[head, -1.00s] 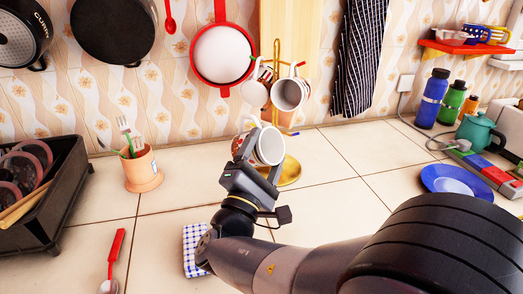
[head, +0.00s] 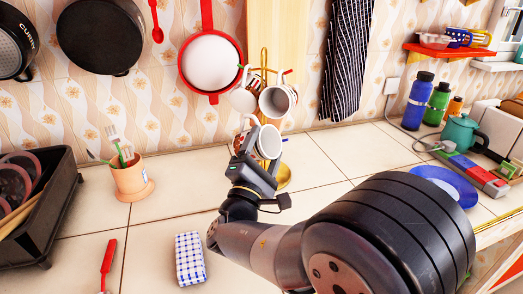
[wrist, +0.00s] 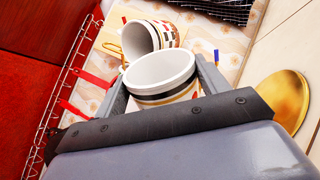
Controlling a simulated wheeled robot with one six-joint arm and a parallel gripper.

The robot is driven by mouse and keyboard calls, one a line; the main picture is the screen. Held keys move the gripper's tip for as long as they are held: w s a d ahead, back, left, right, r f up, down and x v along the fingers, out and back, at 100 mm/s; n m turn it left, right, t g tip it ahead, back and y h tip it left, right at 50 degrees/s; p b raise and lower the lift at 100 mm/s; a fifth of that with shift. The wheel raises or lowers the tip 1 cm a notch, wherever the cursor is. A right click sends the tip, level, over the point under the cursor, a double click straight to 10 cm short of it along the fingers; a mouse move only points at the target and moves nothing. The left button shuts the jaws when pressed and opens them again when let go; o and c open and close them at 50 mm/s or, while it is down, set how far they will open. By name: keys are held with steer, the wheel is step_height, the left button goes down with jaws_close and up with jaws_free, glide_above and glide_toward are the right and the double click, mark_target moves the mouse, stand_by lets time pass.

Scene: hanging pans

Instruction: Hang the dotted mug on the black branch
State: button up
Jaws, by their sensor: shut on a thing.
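My gripper (head: 257,143) is shut on a white mug (head: 269,143), which also shows between the fingers in the wrist view (wrist: 162,78). This mug has a black band and coloured marks; I cannot make out clear dots. It is held tilted, in front of the gold mug stand (head: 264,62) and below its hanging mugs. A white mug with reddish marks (head: 244,100) and another white mug (head: 277,100) hang there. Green and red branch tips show at the top; a blue tip (wrist: 216,56) shows in the wrist view. I cannot make out a black branch.
Pans (head: 100,38) and a striped apron (head: 353,60) hang on the wall behind. A utensil pot (head: 131,181), a black rack (head: 62,200) and a checked cloth (head: 190,259) are to the left. A blue plate (head: 444,185) and bottles (head: 418,101) are to the right.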

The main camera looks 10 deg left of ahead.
mark_target(272, 142)
steer(key=shift+w+d, duration=0.1)
steer(key=shift+w, duration=0.95)
steer(key=shift+w+f, duration=0.2)
steer(key=shift+f, duration=0.1)
steer(key=shift+w+d+f+b, duration=0.15)
steer(key=shift+w+f+b, duration=0.2)
steer(key=shift+w+b, duration=0.45)
steer(key=o, duration=1.2)
steer(key=shift+o, duration=0.2)
steer(key=b+v, duration=0.1)
steer(key=v, duration=1)
steer(key=shift+b, duration=0.35)
steer(key=shift+w, duration=0.15)
